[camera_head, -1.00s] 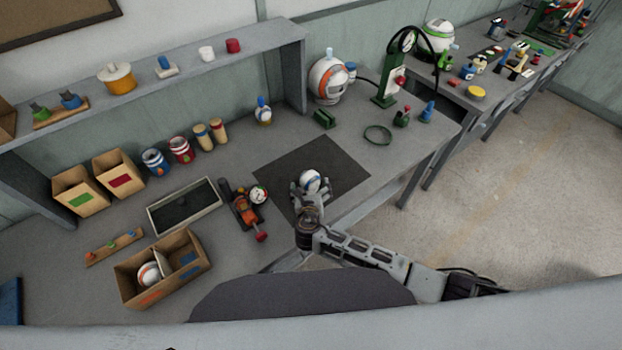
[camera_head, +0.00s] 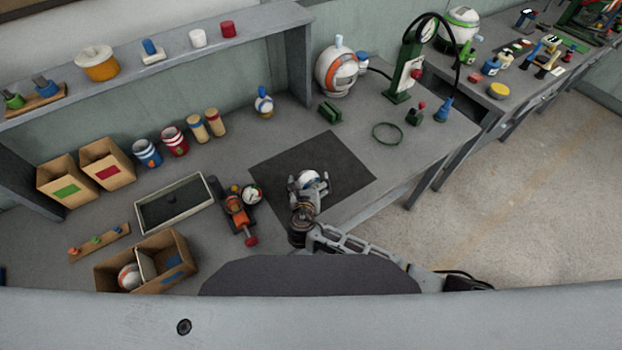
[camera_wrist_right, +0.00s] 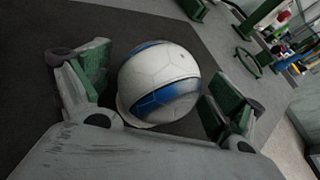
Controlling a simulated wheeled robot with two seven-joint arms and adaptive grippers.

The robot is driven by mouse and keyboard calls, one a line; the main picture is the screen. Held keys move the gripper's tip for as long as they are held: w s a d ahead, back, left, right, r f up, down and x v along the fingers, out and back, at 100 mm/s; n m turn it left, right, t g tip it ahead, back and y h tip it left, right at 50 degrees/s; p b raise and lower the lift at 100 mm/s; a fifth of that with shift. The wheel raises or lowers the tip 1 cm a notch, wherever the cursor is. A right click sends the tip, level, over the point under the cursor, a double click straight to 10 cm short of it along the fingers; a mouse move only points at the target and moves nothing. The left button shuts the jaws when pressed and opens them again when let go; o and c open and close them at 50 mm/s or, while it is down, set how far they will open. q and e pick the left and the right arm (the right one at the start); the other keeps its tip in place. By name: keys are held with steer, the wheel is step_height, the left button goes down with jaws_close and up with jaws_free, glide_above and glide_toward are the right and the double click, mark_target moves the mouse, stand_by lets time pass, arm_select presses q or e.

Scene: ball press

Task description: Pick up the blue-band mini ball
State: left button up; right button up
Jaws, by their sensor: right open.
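The blue-band mini ball (camera_wrist_right: 158,82), white with a blue stripe, sits on the dark mat (camera_head: 340,160) on the bench. In the head view the ball (camera_head: 306,178) is partly covered by my right gripper (camera_head: 311,184). In the right wrist view my right gripper (camera_wrist_right: 155,105) is open, with one green-padded finger on each side of the ball. A gap shows between the ball and the left finger; the right finger is close to it, and contact cannot be told. My left gripper is not in view.
A divided cardboard box (camera_head: 175,244) holds an orange-band ball (camera_head: 130,277) at the lower left. A red-handled pump tool (camera_head: 238,215) lies left of the mat. A green ring (camera_head: 387,134) and green press (camera_head: 404,70) stand to the right. The mat's far part is clear.

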steer(key=shift+s+a+r, duration=0.1)
steer(key=shift+s, duration=0.1)
steer(key=shift+w, duration=0.1)
steer(key=shift+c, duration=0.5)
steer(key=c, duration=1)
steer(key=shift+o, duration=0.2)
steer(key=shift+r, duration=0.1)
steer(key=shift+r, duration=4.9)
